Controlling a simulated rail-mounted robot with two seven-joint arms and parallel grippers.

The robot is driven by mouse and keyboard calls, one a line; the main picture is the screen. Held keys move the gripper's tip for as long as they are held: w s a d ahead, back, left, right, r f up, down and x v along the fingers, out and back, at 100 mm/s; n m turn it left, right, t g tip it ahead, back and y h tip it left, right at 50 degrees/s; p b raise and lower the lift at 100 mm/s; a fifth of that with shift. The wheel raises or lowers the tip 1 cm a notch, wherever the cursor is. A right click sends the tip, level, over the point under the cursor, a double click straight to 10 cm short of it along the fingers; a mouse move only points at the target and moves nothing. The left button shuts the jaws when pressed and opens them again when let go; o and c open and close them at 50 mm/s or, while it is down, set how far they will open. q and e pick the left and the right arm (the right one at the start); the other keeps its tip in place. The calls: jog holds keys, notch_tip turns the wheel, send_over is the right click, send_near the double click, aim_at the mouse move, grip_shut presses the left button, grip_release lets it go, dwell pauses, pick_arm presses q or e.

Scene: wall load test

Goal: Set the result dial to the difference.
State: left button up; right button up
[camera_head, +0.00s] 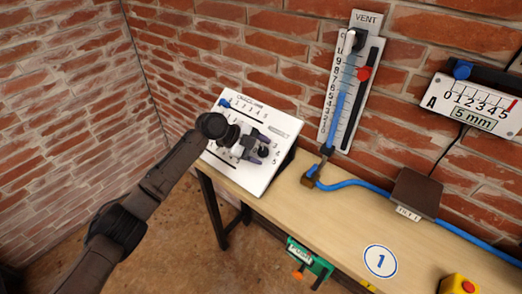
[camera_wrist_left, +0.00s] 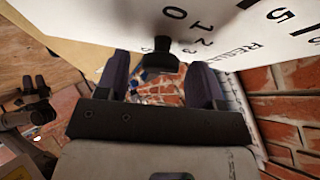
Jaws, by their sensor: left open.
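The white panel (camera_head: 222,163) leans on the left end of the bench, with printed number scales. Its black result dial knob (camera_head: 263,152) sits low on the panel, ringed by numbers. In the left wrist view the dial knob (camera_wrist_left: 162,55) stands out from the panel face beside the word RESULT, of which only part shows. My left gripper (camera_head: 255,145) is open at the panel. In the left wrist view its dark fingertips (camera_wrist_left: 161,68) are apart on either side of the knob, with gaps visible. The knob's pointer setting cannot be read.
A blue marker (camera_head: 225,103) sits on the panel's upper scale. A VENT gauge (camera_head: 327,112) with a red knob (camera_head: 364,73) hangs behind. Wall display A (camera_head: 487,117) reads 5 mm. A brown box (camera_head: 416,187) and blue hose (camera_head: 358,184) lie on the bench (camera_head: 330,215).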

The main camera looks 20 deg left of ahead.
pick_arm(q)
jog(key=p+v, duration=0.2)
jog(key=v, duration=1.1)
notch_tip(320, 180, up, 7)
jog(key=s+n+t+y, duration=0.1)
jog(key=n+t+y, duration=0.6)
jog(key=n, duration=0.7)
jog(key=s+d+f+n+y, duration=0.2)
jog(key=s+d, duration=0.1)
jog(key=s, duration=0.3)
jog(key=s+d+f+n+g+p, duration=0.2)
jog(key=s+f+g, duration=0.2)
jog(key=s+f, duration=1.25)
jog(key=s+d+f+n+g+p, duration=0.2)
jog(key=s+d+f+g, duration=0.15)
jog(key=s+f, duration=1.3)
notch_tip(320, 180, up, 41)
jog(key=s+p, duration=0.2)
jog(key=p, duration=3.5)
jog(key=shift+a+f+g+p, duration=0.15)
jog(key=shift+a+g+p, duration=0.15)
jog(key=shift+g+p, duration=0.1)
